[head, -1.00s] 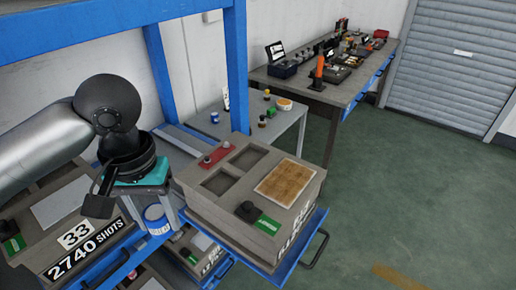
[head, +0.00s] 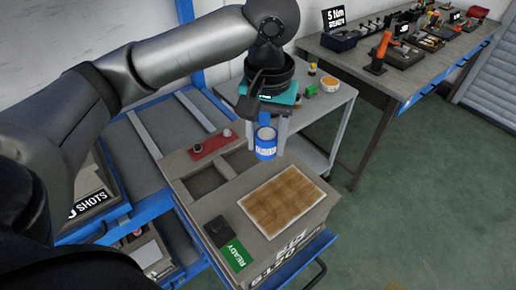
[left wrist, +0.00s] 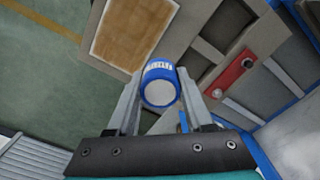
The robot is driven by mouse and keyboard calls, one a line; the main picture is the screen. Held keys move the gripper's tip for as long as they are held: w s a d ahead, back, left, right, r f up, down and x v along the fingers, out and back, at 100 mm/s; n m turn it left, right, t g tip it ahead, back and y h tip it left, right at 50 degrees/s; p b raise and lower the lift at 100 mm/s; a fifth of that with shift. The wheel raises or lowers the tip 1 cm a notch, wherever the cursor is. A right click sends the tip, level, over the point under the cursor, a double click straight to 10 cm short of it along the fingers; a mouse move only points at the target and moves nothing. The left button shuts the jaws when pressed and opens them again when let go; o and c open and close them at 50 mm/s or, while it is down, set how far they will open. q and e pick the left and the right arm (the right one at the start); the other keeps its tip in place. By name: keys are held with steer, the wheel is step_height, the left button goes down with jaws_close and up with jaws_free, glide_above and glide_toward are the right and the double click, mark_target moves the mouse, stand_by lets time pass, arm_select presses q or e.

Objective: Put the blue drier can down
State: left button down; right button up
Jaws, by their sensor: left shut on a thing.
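The blue drier can (head: 266,143) has a white band with lettering and a pale top. The can looks held up, clear of any surface. My right gripper is not in view.
The grey block (head: 290,215) carries a cork-coloured pad (head: 284,200), open pockets, a red plate (head: 211,144) and a green READY label (head: 233,255). A grey side table (head: 322,118) with small items stands behind. A long bench (head: 350,60) holds tools; green floor lies right.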

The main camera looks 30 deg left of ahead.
arm_select(q)
steer(key=w+a+r+n+p, duration=0.4)
steer(key=a+r+n+p, duration=0.3)
steer(key=r, duration=0.3)
steer(key=n+b, duration=0.1)
steer(key=b, duration=0.2)
glide_above(249, 159)
step_height(249, 159, down, 14)
steer(key=shift+r, duration=0.1)
step_height(249, 159, down, 6)
steer(key=shift+r+b, duration=0.25)
steer(key=shift+b, duration=0.1)
steer(key=shift+f, duration=0.2)
steer(key=shift+c, duration=1.5)
jaws_free()
steer(key=shift+f, duration=0.1)
